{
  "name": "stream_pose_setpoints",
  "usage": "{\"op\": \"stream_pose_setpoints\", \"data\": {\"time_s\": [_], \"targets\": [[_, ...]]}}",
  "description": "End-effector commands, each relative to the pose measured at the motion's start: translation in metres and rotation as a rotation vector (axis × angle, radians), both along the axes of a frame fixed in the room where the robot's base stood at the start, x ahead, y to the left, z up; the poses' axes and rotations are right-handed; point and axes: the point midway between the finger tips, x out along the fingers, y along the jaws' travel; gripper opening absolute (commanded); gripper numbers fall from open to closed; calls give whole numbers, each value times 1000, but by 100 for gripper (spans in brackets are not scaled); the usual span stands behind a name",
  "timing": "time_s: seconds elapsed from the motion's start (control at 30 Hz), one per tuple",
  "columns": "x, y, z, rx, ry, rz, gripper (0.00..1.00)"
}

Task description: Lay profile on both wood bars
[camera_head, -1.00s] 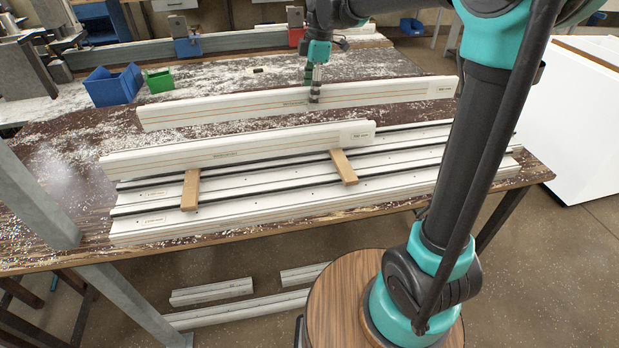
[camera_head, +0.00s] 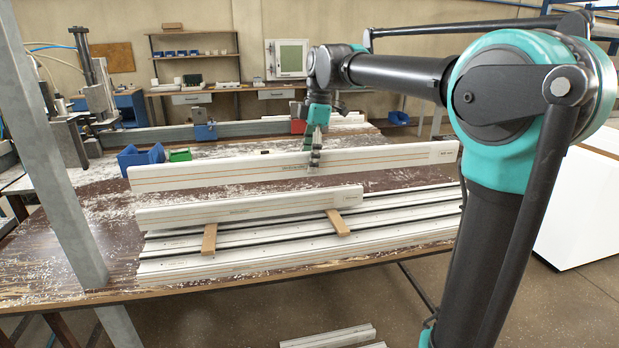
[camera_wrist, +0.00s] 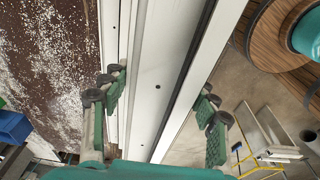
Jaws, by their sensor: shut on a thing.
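My gripper (camera_head: 315,163) is shut on a long white profile (camera_head: 225,172) with thin orange lines, near its middle. The profile stands on edge, lengthwise across the table; its height above the tabletop is hard to tell. In the wrist view my fingers (camera_wrist: 160,110) straddle a wide white profile face (camera_wrist: 165,60). Two wood bars, a left one (camera_head: 210,241) and a right one (camera_head: 337,223), lie across white profiles (camera_head: 290,245) at the table's front. A shorter white profile (camera_head: 250,205) stands at the bars' back ends, in front of the held one.
A blue bin (camera_head: 141,160) and a green bin (camera_head: 180,155) stand behind the held profile's left part. A grey post (camera_head: 58,165) rises at the left. White chips cover much of the table (camera_head: 75,250). A white cabinet (camera_head: 585,215) stands at the right.

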Motion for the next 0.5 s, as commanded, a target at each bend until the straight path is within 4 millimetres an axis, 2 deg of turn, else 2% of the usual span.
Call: {"op": "stream_pose_setpoints", "data": {"time_s": [0.1,0.5], "targets": [[0,0,-25,0,0,0,0],[0,0,-106,0,0,0,0]]}}
